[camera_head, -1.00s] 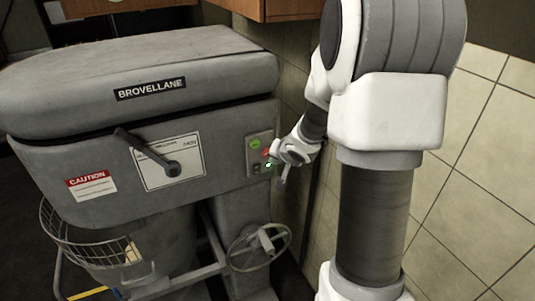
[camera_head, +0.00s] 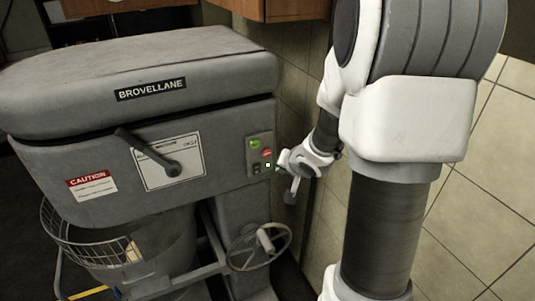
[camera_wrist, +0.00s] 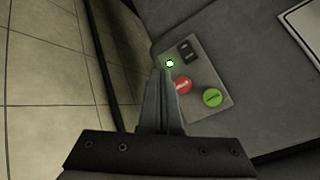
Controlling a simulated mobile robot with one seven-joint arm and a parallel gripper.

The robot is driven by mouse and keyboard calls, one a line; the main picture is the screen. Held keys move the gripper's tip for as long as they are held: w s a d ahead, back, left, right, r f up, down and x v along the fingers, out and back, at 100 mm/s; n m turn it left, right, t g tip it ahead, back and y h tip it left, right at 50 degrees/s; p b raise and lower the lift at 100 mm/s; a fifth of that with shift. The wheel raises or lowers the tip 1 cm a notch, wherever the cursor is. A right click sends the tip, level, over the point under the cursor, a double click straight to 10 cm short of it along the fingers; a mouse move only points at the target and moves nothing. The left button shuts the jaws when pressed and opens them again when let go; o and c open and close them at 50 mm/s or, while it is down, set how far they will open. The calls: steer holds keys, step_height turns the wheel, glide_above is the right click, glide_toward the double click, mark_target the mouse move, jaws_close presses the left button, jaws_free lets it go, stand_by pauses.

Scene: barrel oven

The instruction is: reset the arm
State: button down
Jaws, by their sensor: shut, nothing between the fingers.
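My gripper (camera_head: 291,190) is just right of the control panel (camera_head: 260,153) of the grey machine (camera_head: 80,165) in the head view. In the wrist view my gripper (camera_wrist: 161,72) has its fingers together, with nothing between them. Its tips overlap the left edge of the panel (camera_wrist: 203,70) in that view; I cannot tell whether they touch it. The panel carries a red button (camera_wrist: 184,86), a green button (camera_wrist: 212,97), a dark switch (camera_wrist: 188,52) and a small spot lit green and white (camera_wrist: 170,63).
The machine has a lever (camera_head: 150,155), a handwheel (camera_head: 258,247) below the panel and a bowl (camera_head: 145,250) with a wire guard (camera_head: 75,235). A tiled wall (camera_head: 480,210) stands close at the right. Wooden cabinets (camera_head: 270,8) hang above.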

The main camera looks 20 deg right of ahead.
steer(key=s+a+r+n+h, duration=0.1)
steer(key=s+a+r, duration=0.15)
steer(key=r, duration=0.35)
steer(key=s+a+r+n+h, duration=0.1)
steer(key=s+a+r+n, duration=0.1)
steer(key=s+r, duration=0.3)
steer(key=s+a+r+n+g+y, duration=0.1)
steer(key=s+a+r+n, duration=0.1)
steer(key=s+a, duration=0.3)
steer(key=s+a+r+n+g+y, duration=0.1)
steer(key=s+a, duration=0.4)
steer(key=s, duration=0.5)
steer(key=shift+s+r+n+g+y, duration=0.25)
steer(key=shift+r+n+g, duration=0.4)
steer(key=shift+n, duration=0.45)
steer(key=c, duration=1.5)
jaws_free()
steer(key=shift+w, duration=0.1)
steer(key=shift+c, duration=0.2)
